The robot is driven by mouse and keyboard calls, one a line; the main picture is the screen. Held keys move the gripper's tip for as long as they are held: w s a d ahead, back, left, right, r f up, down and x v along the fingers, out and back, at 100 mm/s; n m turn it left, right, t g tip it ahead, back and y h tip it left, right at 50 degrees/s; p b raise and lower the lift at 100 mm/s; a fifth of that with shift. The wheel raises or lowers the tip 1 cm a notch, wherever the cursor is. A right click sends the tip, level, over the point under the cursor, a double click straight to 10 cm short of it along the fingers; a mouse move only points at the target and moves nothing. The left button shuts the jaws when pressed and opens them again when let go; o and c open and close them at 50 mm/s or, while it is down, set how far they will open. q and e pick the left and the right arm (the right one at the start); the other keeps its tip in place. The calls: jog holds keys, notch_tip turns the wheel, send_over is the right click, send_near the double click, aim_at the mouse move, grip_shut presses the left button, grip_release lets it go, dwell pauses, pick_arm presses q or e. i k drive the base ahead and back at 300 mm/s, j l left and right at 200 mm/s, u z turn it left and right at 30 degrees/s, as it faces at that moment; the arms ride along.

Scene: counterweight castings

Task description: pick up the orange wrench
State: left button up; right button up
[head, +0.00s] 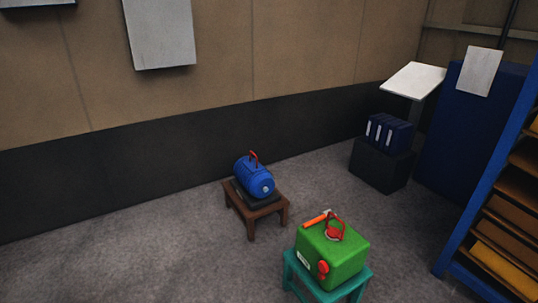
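The orange wrench (315,221) appears as a thin orange bar lying on top of a green box-shaped casting (345,256), beside its red ring-like handle (333,229). A light-coloured bit shows at its right end, partly behind the red handle. The green casting sits on a teal stool (297,268) at the bottom of the head view. Neither of my grippers is in view.
A blue cylindrical casting (254,178) with a red handle sits on a brown stool (267,215) behind and left. A blue shelf rack (480,190) stands at right. Blue binders (388,132) rest on a black box (380,168). Grey floor (130,250) is clear at left.

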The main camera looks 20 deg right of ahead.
aim_at(321, 217)
jog(key=i+z, duration=0.25)
jog(key=i, duration=0.25)
jog(key=i+j+z, duration=0.2)
jog(key=i, duration=0.3)
jog(key=i+j+z, duration=0.25)
jog(key=i, duration=0.25)
